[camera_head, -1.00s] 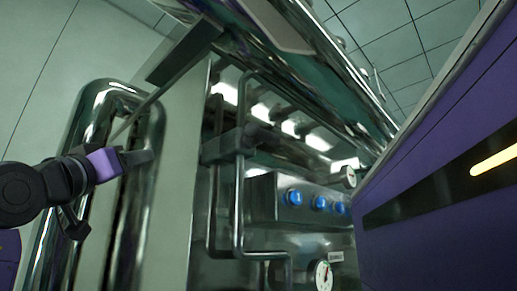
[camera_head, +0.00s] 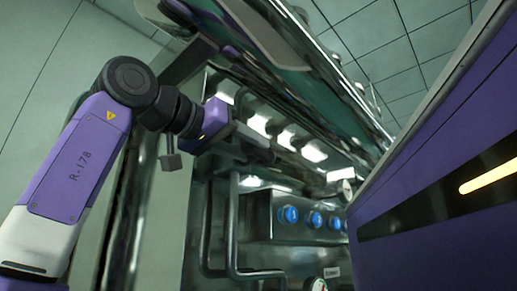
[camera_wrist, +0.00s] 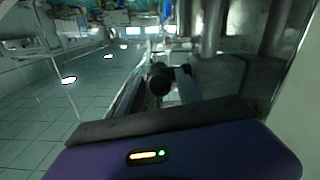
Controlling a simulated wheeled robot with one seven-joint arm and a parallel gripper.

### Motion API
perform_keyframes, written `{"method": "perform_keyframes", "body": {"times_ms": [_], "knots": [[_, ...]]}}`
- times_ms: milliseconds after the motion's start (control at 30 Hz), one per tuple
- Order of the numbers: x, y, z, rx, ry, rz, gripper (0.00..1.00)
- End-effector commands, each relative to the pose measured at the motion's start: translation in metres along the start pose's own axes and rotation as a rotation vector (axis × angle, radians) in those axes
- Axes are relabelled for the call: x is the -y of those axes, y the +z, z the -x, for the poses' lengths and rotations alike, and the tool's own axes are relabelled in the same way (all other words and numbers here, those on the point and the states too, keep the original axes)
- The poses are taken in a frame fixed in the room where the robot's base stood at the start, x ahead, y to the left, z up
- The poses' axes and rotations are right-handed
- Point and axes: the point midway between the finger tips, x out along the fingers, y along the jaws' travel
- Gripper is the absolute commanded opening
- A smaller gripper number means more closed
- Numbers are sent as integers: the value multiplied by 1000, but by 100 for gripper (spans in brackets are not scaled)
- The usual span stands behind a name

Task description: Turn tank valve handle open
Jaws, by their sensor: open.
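The tank valve handle (camera_head: 262,155) appears to be the dark bar on the steel pipework of the machine, just right of my gripper (camera_head: 222,142) in the head view. My gripper is beside its near end, partly covering it; I cannot tell whether they touch. My gripper is open. In the wrist view my purple gripper body fills the bottom. Beyond it is a dark round knob end (camera_wrist: 160,78) with a grey arm beside it, probably the same handle. No grip on the handle shows.
Steel pipes (camera_head: 236,225) run below the handle. A steel panel with blue knobs (camera_head: 290,214) and a gauge (camera_head: 318,285) stand to the right. A large purple cabinet (camera_head: 450,200) bounds the right side. A shiny steel trough (camera_head: 310,70) hangs above. The tiled floor (camera_wrist: 60,110) looks clear.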

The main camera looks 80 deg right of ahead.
Motion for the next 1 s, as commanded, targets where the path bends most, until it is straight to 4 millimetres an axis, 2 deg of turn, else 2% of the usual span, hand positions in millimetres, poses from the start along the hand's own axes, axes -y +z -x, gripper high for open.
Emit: {"method": "perform_keyframes", "body": {"times_ms": [200, 567, 600, 800, 1000], "knots": [[0, -1, -27, 0, 0, 0, 42], [0, 0, -34, -2, -1, 0, 42], [0, 0, -34, -2, -1, 0, 40], [0, 0, -34, -3, -1, 0, 1], [0, -1, -34, 3, -2, 0, 0]]}}
